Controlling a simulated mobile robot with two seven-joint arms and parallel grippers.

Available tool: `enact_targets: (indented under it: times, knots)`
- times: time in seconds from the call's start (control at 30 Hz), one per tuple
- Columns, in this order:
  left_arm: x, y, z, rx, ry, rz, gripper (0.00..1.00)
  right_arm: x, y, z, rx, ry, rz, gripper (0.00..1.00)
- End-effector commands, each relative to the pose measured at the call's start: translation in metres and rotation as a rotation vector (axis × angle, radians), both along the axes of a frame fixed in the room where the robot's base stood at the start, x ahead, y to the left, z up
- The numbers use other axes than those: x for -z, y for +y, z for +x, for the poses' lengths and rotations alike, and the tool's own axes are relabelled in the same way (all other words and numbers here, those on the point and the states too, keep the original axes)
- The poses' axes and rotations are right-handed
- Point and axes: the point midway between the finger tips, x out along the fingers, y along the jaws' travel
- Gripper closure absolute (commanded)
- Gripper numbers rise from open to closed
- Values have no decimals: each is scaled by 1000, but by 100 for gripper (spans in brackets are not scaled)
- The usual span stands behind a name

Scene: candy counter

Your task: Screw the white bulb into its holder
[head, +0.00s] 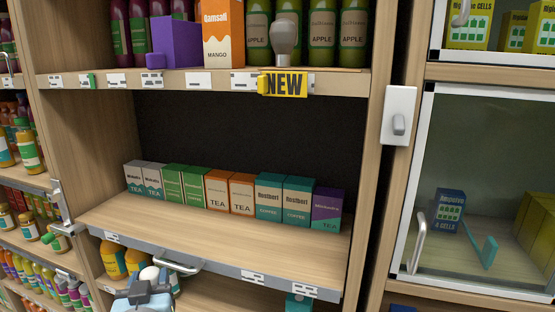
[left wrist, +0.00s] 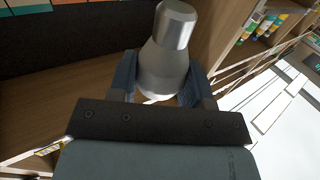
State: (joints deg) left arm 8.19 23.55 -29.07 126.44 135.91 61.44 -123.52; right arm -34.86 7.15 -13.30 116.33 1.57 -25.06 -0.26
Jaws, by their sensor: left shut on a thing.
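My left gripper (head: 147,287) is low in the head view, in front of the shelf's front edge, shut on a pale bulb (head: 149,273). Only the bulb's rounded white top shows there. In the left wrist view the bulb (left wrist: 163,70) sits between the two blue-grey fingers (left wrist: 158,88); its body looks grey and narrows to a metallic cylinder pointing away from the gripper. A second grey bulb-shaped thing (head: 284,40) stands upright at the upper shelf's edge, wide end up, apart from my gripper. I cannot make out a separate holder. My right gripper is not in view.
A row of tea and coffee boxes (head: 243,193) stands at the back of the middle shelf (head: 200,238); its front is clear. A metal handle (head: 179,265) juts from its edge. A yellow NEW sign (head: 284,84) hangs above. A white wall switch (head: 398,115) is on the right post.

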Motion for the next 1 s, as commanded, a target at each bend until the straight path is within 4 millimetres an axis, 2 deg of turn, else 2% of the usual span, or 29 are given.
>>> enact_targets:
  times: [0.03,0.4,0.6,1.0]
  knots:
    - [-7,1,-4,14,5,6,84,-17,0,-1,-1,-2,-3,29]
    - [5,-1,-49,191,5,5,84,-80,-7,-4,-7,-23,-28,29]
    - [13,-3,-61,239,0,2,84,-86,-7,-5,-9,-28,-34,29]
    - [15,-3,-62,243,-1,0,84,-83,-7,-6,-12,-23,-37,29]
